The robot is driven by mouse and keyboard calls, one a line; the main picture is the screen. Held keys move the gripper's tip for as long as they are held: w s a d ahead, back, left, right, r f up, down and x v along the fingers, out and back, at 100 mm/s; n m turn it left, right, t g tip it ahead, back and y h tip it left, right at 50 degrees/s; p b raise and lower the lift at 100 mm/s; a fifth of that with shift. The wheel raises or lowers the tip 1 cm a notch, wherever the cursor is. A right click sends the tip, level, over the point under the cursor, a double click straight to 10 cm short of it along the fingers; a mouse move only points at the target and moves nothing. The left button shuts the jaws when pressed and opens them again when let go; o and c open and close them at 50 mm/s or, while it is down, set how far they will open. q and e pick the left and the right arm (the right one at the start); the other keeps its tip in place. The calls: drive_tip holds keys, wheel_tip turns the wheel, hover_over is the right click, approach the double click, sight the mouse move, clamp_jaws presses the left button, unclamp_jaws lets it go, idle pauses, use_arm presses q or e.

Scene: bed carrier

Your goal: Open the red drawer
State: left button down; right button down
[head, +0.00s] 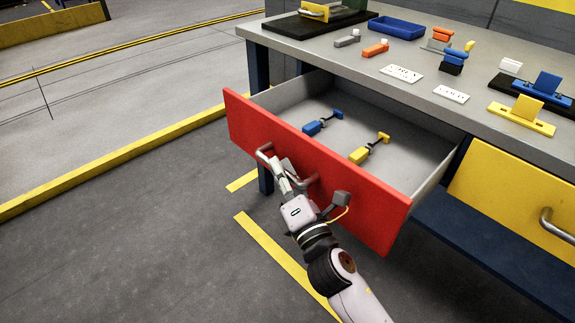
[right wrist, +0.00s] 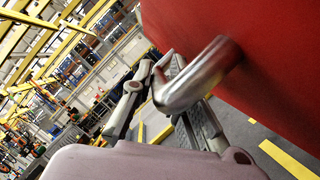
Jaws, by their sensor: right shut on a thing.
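The red drawer (head: 330,185) stands open, pulled out of the grey-topped workbench (head: 385,75). Its inside shows, with a blue-handled tool (head: 318,125) and a yellow-handled tool (head: 368,149) lying on its floor. A grey metal bar handle (head: 263,153) is on its red front. My right gripper (head: 281,170) is at this handle, with its fingers shut on it. In the right wrist view the handle (right wrist: 195,80) lies between the fingers, close to the red drawer front (right wrist: 270,50). My left gripper is not in view.
A closed yellow drawer (head: 515,195) with its own handle is to the right of the red one. A blue tray (head: 397,28) and several small parts lie on the bench top. The grey floor in front and at left is clear, with yellow lines.

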drive_tip(key=shift+f, duration=0.1)
drive_tip(key=c, duration=1.8)
unclamp_jaws()
drive_tip(key=shift+c, duration=0.2)
drive_tip(key=v, duration=1.2)
